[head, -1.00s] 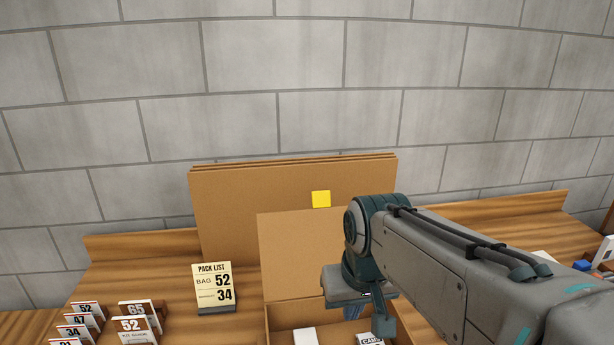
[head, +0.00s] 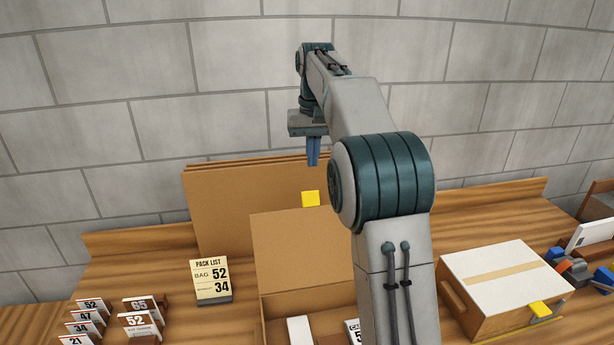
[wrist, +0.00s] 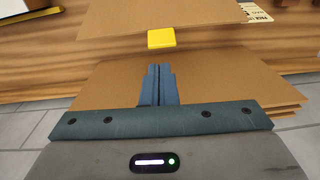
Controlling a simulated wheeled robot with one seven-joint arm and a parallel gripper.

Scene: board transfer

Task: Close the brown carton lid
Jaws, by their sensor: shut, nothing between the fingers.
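The brown carton (head: 275,304) stands open on the bench, with its lid (head: 300,245) raised upright at the back. A yellow tab (head: 311,198) sticks up at the lid's top edge; it also shows in the wrist view (wrist: 161,38), beyond my fingertips. The lid (wrist: 165,14) shows there at the top. My gripper (head: 313,164) is shut and empty, pointing down above and behind the lid. In the wrist view, the closed fingers (wrist: 158,68) are apart from the tab. My arm hides the carton's right side. White items lie inside the carton.
Tall brown cardboard sheets (head: 220,210) lean behind the carton, close below my gripper. A pack list card (head: 211,278) and several number cards (head: 140,323) stand to the left. A closed box with a white top (head: 505,270) is at the right. A block wall is behind.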

